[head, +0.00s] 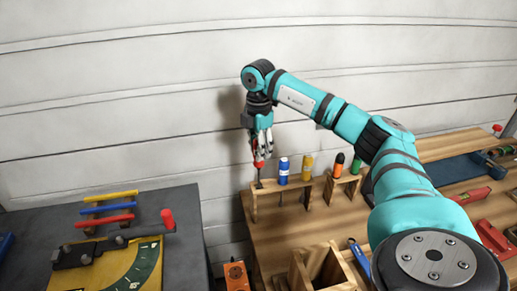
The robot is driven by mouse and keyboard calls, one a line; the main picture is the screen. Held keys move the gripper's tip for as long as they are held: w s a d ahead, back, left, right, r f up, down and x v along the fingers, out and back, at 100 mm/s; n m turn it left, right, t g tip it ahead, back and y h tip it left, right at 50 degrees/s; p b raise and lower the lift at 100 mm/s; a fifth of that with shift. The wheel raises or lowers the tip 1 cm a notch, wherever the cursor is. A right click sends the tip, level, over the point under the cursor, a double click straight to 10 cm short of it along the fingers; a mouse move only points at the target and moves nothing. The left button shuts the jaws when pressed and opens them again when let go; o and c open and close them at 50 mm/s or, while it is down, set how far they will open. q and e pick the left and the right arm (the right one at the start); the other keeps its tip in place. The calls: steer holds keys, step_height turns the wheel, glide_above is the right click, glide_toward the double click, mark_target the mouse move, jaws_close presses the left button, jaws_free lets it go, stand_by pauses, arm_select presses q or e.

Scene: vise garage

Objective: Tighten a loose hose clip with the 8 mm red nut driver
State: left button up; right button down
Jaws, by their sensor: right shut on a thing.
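My right gripper (263,152) is at the left end of a wooden tool rack (290,186) near the back wall. It points down and is shut on the red nut driver (259,165), whose red handle shows just under the fingers. The driver's thin shaft points down at the rack's left end; I cannot tell whether it is still in its slot. A blue-handled driver (283,171) and a yellow-handled one (307,167) stand upright in the rack to the right. I cannot make out a hose clip. My left gripper is not in view.
A second wooden block (341,190) holds an orange-and-black driver (338,165) and a green one (355,165). An open wooden box (312,272) stands at the bench front. A dark bench (190,225) at left holds coloured bars and a red-handled fixture (167,219). A gap separates the benches.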

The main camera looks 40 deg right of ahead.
steer(key=shift+r+p, duration=1.95)
steer(key=shift+r, duration=0.6)
steer(key=c, duration=1.5)
jaws_free()
jaws_close()
steer(key=shift+f, duration=0.1)
